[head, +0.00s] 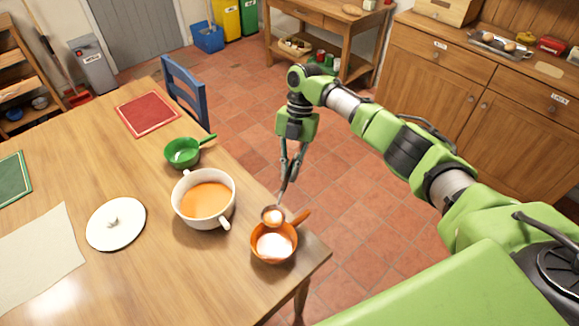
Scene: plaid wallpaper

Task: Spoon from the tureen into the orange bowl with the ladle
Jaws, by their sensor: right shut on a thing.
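The white tureen (187,216) stands on the wooden table with orange soup in it, its lid off. The orange bowl (262,255) with a side handle stands to its right near the table's corner; its inside looks pale. My right gripper (287,181) is shut on the ladle's handle above the table edge. The ladle (272,216) hangs down with its cup at the far rim of the orange bowl; something pale shows in the cup. I cannot tell whether the cup touches the bowl. My left gripper is not in view.
A white lid (116,232) lies left of the tureen. A green bowl with a handle (183,153) stands behind it. A red mat (148,113), a green mat (12,179) and a pale cloth (38,255) lie on the table (100,170). A blue chair (185,92) stands at the far edge.

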